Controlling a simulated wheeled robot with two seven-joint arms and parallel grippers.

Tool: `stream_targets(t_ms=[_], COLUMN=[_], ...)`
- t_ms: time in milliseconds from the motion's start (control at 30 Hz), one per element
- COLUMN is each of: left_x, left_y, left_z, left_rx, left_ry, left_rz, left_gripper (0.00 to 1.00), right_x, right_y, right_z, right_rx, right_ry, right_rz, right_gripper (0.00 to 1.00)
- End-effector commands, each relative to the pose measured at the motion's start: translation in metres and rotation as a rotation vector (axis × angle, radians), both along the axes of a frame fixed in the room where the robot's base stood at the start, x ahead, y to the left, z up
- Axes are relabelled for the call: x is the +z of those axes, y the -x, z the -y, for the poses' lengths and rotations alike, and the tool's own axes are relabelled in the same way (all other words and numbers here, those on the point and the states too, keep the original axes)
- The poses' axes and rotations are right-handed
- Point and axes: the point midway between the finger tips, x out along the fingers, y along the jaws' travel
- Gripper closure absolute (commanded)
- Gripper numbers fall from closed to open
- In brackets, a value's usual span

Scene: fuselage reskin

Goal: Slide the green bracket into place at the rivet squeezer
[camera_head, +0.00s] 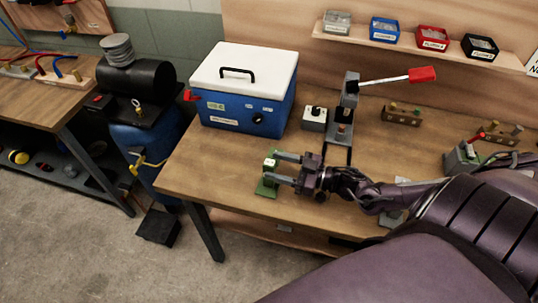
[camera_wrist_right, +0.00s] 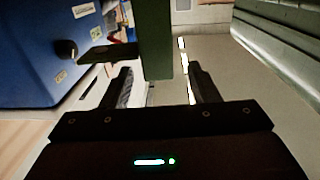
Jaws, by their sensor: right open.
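The green bracket (camera_head: 267,187) stands at the near left edge of the wooden workbench, with a pale block at its top. My right gripper (camera_head: 274,166) reaches in from the right, its two fingers pointing left at the bracket. In the right wrist view the green bracket (camera_wrist_right: 156,45) rises upright between the spread fingers of the right gripper (camera_wrist_right: 159,72), with gaps on both sides. The rivet squeezer (camera_head: 350,88), a grey post with a red-handled lever, stands behind the gripper. My left gripper is not in view.
A blue cooler (camera_head: 245,92) with a white lid stands behind the bracket. A small grey switch box (camera_head: 314,118) is beside the squeezer. A drilled wooden block (camera_head: 401,116) lies to the right. A shelf (camera_head: 414,44) holds several small bins. The bench front between cooler and bracket is clear.

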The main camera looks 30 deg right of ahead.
Motion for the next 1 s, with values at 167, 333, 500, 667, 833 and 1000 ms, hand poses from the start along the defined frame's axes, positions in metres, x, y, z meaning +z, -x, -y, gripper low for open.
stream_targets(t_ms=[167, 333, 500, 667, 833, 1000], left_x=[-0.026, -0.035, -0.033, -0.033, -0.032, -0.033], left_y=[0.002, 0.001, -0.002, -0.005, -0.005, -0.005], left_z=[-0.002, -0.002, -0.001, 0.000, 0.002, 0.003], left_rx=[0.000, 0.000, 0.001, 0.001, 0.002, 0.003], left_ry=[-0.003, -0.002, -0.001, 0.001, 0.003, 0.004], left_rz=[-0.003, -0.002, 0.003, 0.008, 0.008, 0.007], left_gripper=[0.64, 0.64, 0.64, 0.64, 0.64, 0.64], right_x=[-0.004, -0.002, 0.000, 0.000, 0.000, 0.000], right_y=[-0.023, -0.036, -0.037, -0.037, -0.037, -0.037], right_z=[-0.017, -0.027, -0.029, -0.029, -0.029, -0.028], right_rx=[0.002, 0.000, 0.000, 0.000, 0.000, 0.000], right_ry=[0.001, 0.002, 0.002, 0.002, 0.002, 0.002], right_rz=[0.006, 0.002, 0.000, 0.000, 0.000, 0.000], right_gripper=[0.45, 0.45, 0.45, 0.55, 0.77, 0.99])
